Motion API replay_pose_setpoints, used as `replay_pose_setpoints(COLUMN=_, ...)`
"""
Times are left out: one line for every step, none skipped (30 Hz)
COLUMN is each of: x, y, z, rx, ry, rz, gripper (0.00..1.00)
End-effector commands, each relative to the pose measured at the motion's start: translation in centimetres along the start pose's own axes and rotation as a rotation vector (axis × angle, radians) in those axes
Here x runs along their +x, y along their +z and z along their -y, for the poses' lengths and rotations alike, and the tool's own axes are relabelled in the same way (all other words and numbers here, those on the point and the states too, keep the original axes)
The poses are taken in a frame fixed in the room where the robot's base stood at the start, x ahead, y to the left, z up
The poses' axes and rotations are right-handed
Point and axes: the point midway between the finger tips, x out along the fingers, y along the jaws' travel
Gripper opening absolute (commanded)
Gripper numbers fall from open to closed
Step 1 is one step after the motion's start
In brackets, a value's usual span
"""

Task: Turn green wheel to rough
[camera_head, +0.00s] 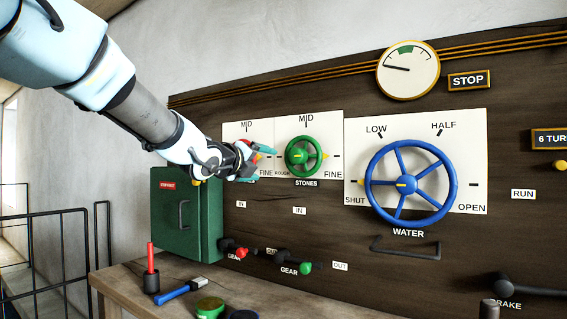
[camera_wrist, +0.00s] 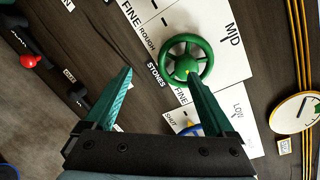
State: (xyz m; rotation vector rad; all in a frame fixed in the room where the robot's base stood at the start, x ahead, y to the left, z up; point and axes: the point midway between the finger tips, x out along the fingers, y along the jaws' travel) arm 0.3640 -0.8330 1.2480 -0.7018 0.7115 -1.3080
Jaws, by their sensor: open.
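The green wheel (camera_head: 304,150) is mounted on a white dial card above the STONES label, with MID at top, ROUGH at lower left and FINE at right. Its yellow marker points right, toward FINE. The wheel also shows in the wrist view (camera_wrist: 204,54), beyond the fingers and nearer the right one. My gripper (camera_head: 264,163) is open and empty, to the left of the green wheel and apart from it. Its two teal fingers show in the wrist view (camera_wrist: 148,72).
A second dial card (camera_head: 234,131) left of the green wheel is mostly hidden by my gripper. A large blue WATER wheel (camera_head: 453,182) is at right. Below are red and green gear levers (camera_head: 290,257). A green box (camera_head: 172,235) and a bench (camera_head: 120,278) stand at lower left.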

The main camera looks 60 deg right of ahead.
Motion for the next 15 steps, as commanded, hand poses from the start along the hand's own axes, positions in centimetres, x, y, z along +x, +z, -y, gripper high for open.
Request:
replay_pose_setpoints(x=0.7, y=-1.3, z=2.1, rx=0.056, ry=-0.050, rz=-0.015, gripper=0.89)
replay_pose_setpoints(x=1.0, y=-1.7, z=3.0, rx=0.084, ry=-0.071, rz=-0.020, gripper=0.89)
replay_pose_setpoints(x=1.2, y=-2.2, z=3.9, rx=0.110, ry=-0.093, rz=-0.024, gripper=0.89)
replay_pose_setpoints(x=1.4, y=-2.4, z=4.4, rx=0.124, ry=-0.104, rz=-0.026, gripper=0.89)
replay_pose_setpoints(x=1.5, y=-2.5, z=4.7, rx=0.133, ry=-0.111, rz=-0.027, gripper=0.89)
replay_pose_setpoints(x=1.7, y=-2.6, z=5.0, rx=0.140, ry=-0.116, rz=-0.027, gripper=0.89)
replay_pose_setpoints(x=1.9, y=-2.6, z=5.1, rx=0.143, ry=-0.117, rz=-0.027, gripper=0.89)
replay_pose_setpoints(x=2.2, y=-2.6, z=5.1, rx=0.143, ry=-0.117, rz=-0.028, gripper=0.89)
replay_pose_setpoints(x=2.6, y=-2.6, z=5.2, rx=0.142, ry=-0.116, rz=-0.028, gripper=0.89)
replay_pose_setpoints(x=3.0, y=-2.5, z=5.2, rx=0.142, ry=-0.116, rz=-0.028, gripper=0.89)
replay_pose_setpoints(x=3.5, y=-2.6, z=5.3, rx=0.141, ry=-0.115, rz=-0.028, gripper=0.89)
replay_pose_setpoints(x=4.2, y=-2.6, z=5.3, rx=0.140, ry=-0.114, rz=-0.029, gripper=0.89)
replay_pose_setpoints(x=4.7, y=-2.6, z=5.4, rx=0.139, ry=-0.114, rz=-0.029, gripper=0.89)
replay_pose_setpoints(x=5.3, y=-2.6, z=5.5, rx=0.139, ry=-0.113, rz=-0.029, gripper=0.89)
replay_pose_setpoints(x=6.0, y=-2.6, z=5.6, rx=0.139, ry=-0.113, rz=-0.028, gripper=0.89)
